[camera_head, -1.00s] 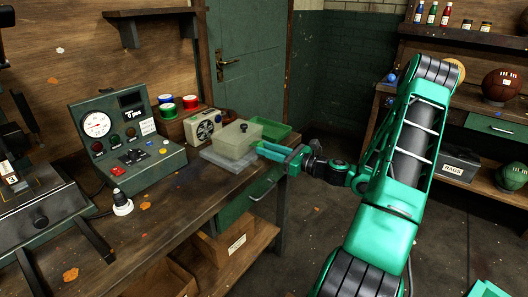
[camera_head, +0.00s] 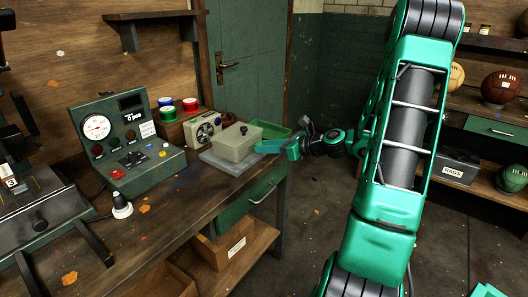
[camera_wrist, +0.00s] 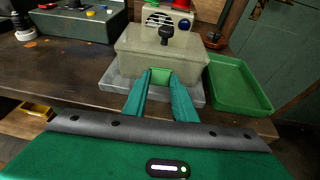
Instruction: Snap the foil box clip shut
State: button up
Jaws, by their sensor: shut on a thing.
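The foil box (camera_head: 237,143) is a pale beige box with a black knob on its lid. It stands on a grey slab (camera_head: 213,162) near the bench's right end, and its lid looks level. The box also shows in the wrist view (camera_wrist: 140,62). My gripper (camera_head: 260,147) is at the box's near right side. In the wrist view, my gripper's two green fingers (camera_wrist: 162,82) reach to the box's front face. A small green clip (camera_wrist: 160,76) sits between the fingertips against that face. The fingers partly hide it, and I cannot see whether it is latched.
A green tray (camera_wrist: 237,85) lies close to the right of the box. A small beige device with a round grille (camera_head: 204,130) stands behind it. A control panel with a gauge (camera_head: 125,140) is to the left. The bench front is mostly clear.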

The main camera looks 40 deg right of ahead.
aim_at(258, 143)
jog(key=shift+w+a+r+g+h, duration=0.15)
jog(key=shift+r+g+h, duration=0.1)
jog(key=shift+r+g, duration=0.25)
jog(key=shift+w+a+r+g+h, duration=0.15)
jog(key=shift+r+g+h, duration=0.15)
jog(key=shift+g, duration=0.4)
jog(key=shift+w+a+r+g+h, duration=0.15)
jog(key=shift+w+r+g+h, duration=0.35)
jog(key=shift+g, duration=0.6)
jog(key=shift+w+a+r+g+h, duration=0.1)
jog(key=shift+w+r+g+h, duration=0.15)
jog(key=shift+g, duration=0.4)
jog(key=shift+w+a+r+g+h, duration=0.1)
jog(key=shift+w+g+h, duration=0.2)
jog(key=shift+g, duration=0.4)
jog(key=shift+w+a+r+g+h, duration=0.1)
jog(key=shift+w+r+g+h, duration=0.15)
jog(key=shift+g, duration=0.4)
jog(key=o, duration=1.1)
jog(key=shift+f, duration=0.1)
jog(key=shift+c, duration=0.2)
